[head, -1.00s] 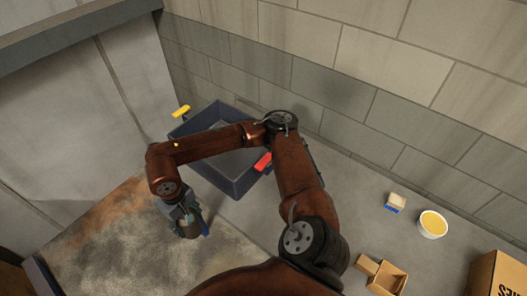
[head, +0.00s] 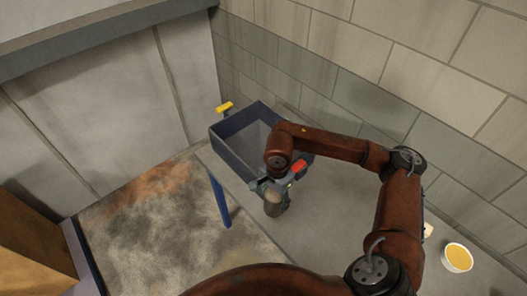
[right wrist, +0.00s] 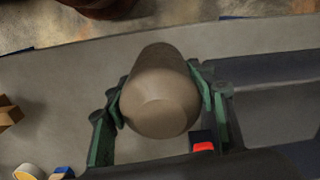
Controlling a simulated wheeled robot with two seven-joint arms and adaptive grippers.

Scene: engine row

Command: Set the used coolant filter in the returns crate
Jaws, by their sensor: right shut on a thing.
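The used coolant filter (head: 272,206), a tan-brown cylinder, hangs in my right gripper (head: 273,190). In the right wrist view the filter (right wrist: 160,95) sits between the two green fingers, which are shut on it. My forearm hides the crate's right part. My left gripper is not in view.
The crate stands on a grey bench against a block wall. A white tub with yellow contents (head: 457,257) stands at the right. A cardboard box (head: 30,250) is at the lower left.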

